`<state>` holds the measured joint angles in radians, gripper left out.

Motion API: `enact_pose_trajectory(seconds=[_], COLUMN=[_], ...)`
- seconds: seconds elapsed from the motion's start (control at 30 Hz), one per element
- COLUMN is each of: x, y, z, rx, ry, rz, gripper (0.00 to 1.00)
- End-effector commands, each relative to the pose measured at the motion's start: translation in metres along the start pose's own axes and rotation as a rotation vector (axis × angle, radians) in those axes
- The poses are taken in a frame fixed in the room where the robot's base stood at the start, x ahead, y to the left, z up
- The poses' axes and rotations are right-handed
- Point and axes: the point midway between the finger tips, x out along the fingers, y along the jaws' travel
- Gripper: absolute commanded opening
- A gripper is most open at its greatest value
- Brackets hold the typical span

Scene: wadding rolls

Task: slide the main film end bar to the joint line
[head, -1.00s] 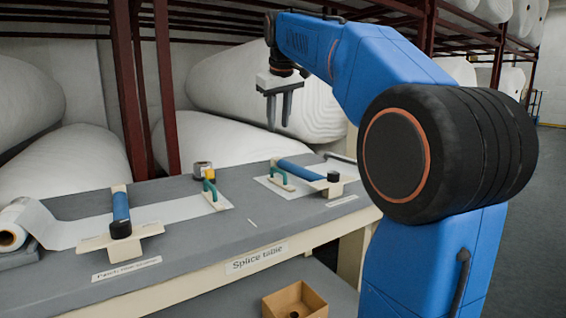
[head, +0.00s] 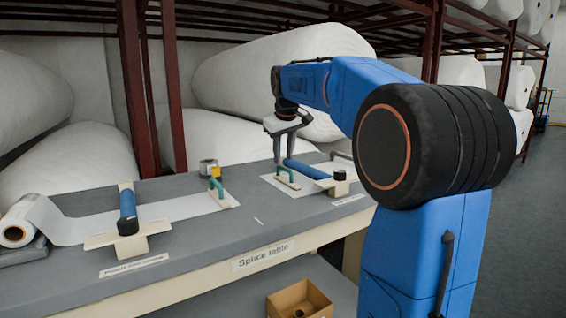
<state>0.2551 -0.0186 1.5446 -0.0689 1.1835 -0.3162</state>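Two end bars with teal handles lie on the splice table (head: 200,245). The left end bar (head: 222,198) sits at the end of the white film (head: 185,206) from the left roll. The right end bar (head: 287,181) sits at the left end of the right-hand film (head: 305,186). The side labels are too blurred to tell which is the main film. A short white mark (head: 259,221), perhaps the joint line, lies between the bars. My gripper (head: 284,158) points down just above the right bar's handle, fingers apart. Whether they touch the handle cannot be told.
Blue rollers on cream blocks (head: 127,211) and (head: 305,169) lie across the films. A tape roll (head: 208,168) stands behind the left bar. A cardboard box (head: 299,300) is below the table front. Large wadding rolls (head: 270,80) and red rack posts (head: 133,90) are behind.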

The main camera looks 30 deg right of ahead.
Motion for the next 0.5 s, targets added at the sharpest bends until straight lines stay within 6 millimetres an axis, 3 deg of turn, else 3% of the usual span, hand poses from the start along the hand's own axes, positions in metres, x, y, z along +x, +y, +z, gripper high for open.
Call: enact_pose_trajectory(seconds=[0.2, 0.5], x=[0.025, 0.033], y=[0.0, 0.0], z=[0.0, 0.0], rx=[0.0, 0.0], ry=[-0.002, 0.0], rz=[-0.001, 0.0], gripper=[0.3, 0.3])
